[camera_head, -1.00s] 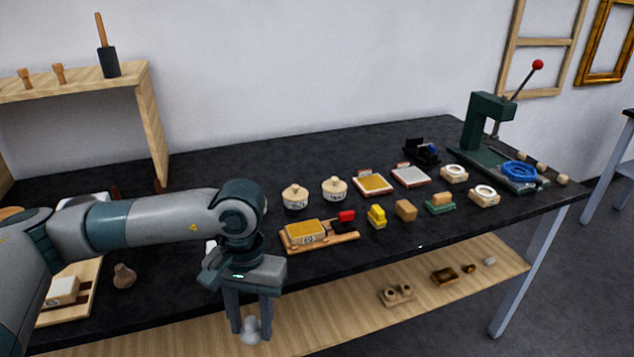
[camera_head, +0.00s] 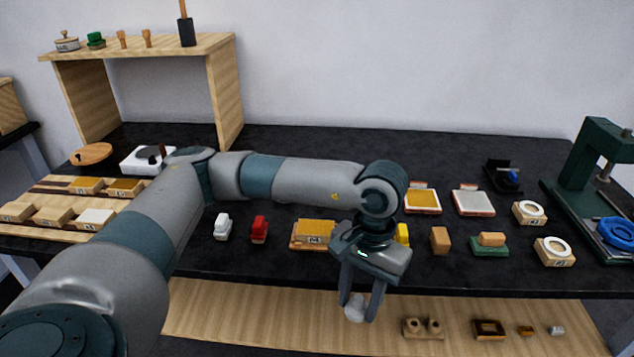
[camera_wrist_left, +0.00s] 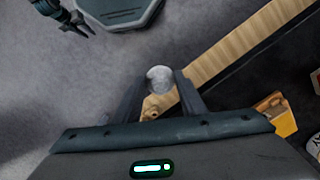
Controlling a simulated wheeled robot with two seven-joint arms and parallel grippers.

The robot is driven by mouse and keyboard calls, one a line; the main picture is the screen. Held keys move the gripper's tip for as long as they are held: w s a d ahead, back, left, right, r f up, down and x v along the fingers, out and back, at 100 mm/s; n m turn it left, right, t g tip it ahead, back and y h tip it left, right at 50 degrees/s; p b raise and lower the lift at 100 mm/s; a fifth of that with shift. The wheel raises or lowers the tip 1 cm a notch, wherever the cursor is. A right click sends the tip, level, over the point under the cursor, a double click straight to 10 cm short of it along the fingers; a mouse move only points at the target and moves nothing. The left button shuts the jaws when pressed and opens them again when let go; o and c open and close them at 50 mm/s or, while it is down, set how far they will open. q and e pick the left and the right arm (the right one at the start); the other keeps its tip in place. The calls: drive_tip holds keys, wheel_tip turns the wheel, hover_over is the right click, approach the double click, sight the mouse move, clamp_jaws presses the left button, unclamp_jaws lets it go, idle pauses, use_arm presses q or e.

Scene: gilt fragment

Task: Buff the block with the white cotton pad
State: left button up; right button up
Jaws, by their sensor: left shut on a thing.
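My left gripper (camera_head: 357,305) points down in front of the table's front edge, its fingers shut on a small round white cotton pad (camera_head: 355,312). The pad also shows between the fingertips in the left wrist view (camera_wrist_left: 160,78). A gold-topped block (camera_head: 316,228) with a marked front lies in a wooden holder on the black table, behind and left of the gripper. The gripper hides the holder's right part. The pad is apart from the block. My right gripper (camera_wrist_left: 78,27) shows small at the top left of the wrist view, fingers apart, with nothing visible between them.
A wooden rack (camera_head: 68,196) with several small blocks lies at the left. White (camera_head: 222,227) and red (camera_head: 259,229) items stand left of the holder. A tan block (camera_head: 440,240) and a green press (camera_head: 597,165) are rightward. A wooden shelf (camera_head: 250,310) runs below the tabletop.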

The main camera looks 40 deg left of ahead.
use_arm(q)
drive_tip(key=shift+w+d, duration=0.15)
